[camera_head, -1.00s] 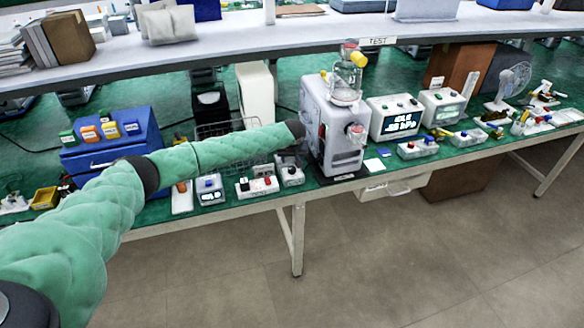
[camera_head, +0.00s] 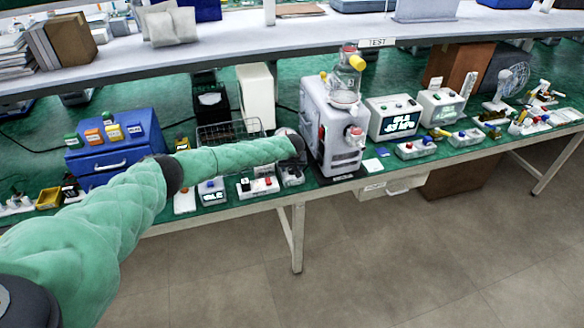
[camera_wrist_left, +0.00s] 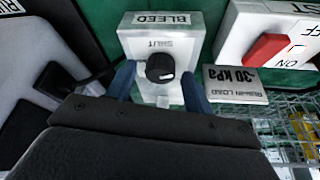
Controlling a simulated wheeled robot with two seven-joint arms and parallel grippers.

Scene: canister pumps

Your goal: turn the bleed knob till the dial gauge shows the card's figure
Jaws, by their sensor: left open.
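In the left wrist view, the black bleed knob (camera_wrist_left: 158,62) sits on a white box (camera_wrist_left: 135,45) with upside-down BLEED and SHUT lettering. My left gripper (camera_wrist_left: 159,72) is open, with one blue finger on either side of the knob; I cannot tell if they touch it. The card (camera_wrist_left: 235,84) beside the box reads -30 kPa upside down. In the head view the bleed box (camera_head: 292,176) is at the table's front edge, left of the grey pump (camera_head: 333,130), partly behind my arm. No dial gauge face is readable. My right gripper is out of view.
A red switch (camera_wrist_left: 268,50) marked ON and OFF is close on the right in the wrist view, above a wire basket (camera_wrist_left: 285,130). In the head view, a screen box (camera_head: 396,120) with a small kPa reading is right of the pump. A blue drawer unit (camera_head: 115,140) is left.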

